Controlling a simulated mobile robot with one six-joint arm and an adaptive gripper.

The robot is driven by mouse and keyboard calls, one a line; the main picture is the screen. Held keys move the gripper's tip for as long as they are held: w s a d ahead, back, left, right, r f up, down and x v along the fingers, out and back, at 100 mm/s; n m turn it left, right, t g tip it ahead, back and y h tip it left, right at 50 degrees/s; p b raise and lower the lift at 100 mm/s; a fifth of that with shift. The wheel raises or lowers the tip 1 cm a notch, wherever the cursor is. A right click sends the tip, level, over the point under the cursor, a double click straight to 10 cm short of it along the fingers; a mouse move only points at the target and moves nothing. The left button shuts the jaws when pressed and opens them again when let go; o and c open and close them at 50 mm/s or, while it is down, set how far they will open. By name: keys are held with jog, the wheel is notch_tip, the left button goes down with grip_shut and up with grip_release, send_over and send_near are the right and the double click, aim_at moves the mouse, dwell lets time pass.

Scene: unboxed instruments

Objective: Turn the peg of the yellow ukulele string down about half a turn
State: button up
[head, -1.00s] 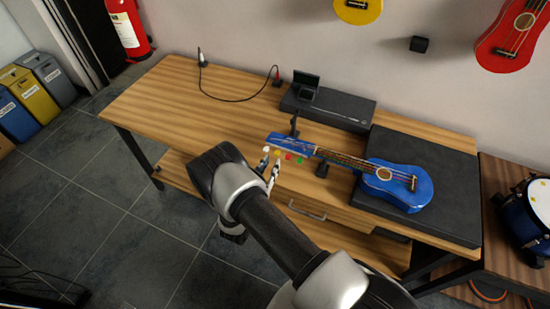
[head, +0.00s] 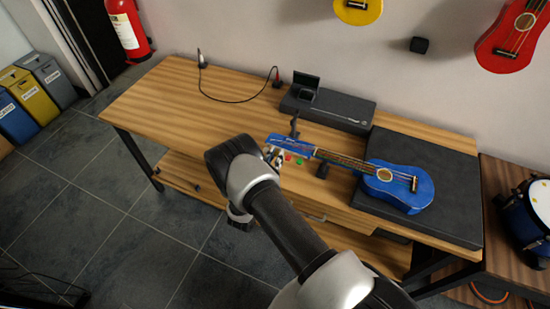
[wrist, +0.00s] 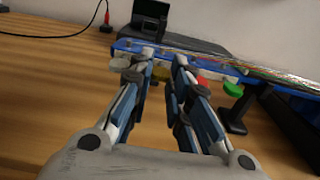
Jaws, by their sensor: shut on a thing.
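The blue ukulele (head: 402,198) lies on its back, body at the right on a dark board, headstock (head: 288,141) towards the left. In the wrist view the headstock (wrist: 213,67) crosses the top with pegs along its near edge. My gripper (wrist: 161,66) has its fingertips on either side of the yellow peg (wrist: 162,73), shut on it; the fingers partly cover this peg. The white peg (wrist: 120,64) is just left of the fingers; the red peg (wrist: 201,80) and green peg (wrist: 233,89) are to the right. In the head view my gripper (head: 274,156) hides the yellow peg.
A dark stand (head: 322,170) holds up the neck. A black case with a small open box (head: 305,82) stands behind the headstock. A cable (head: 235,98) lies at the back left of the wooden bench (head: 165,95), whose left part is otherwise clear.

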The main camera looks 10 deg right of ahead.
grip_shut()
jog(key=shift+m+b, duration=0.35)
jog(key=shift+m, duration=0.45)
jog(key=o, duration=0.5)
grip_release()
jog(key=shift+o, duration=0.2)
jog(key=v, duration=1.2)
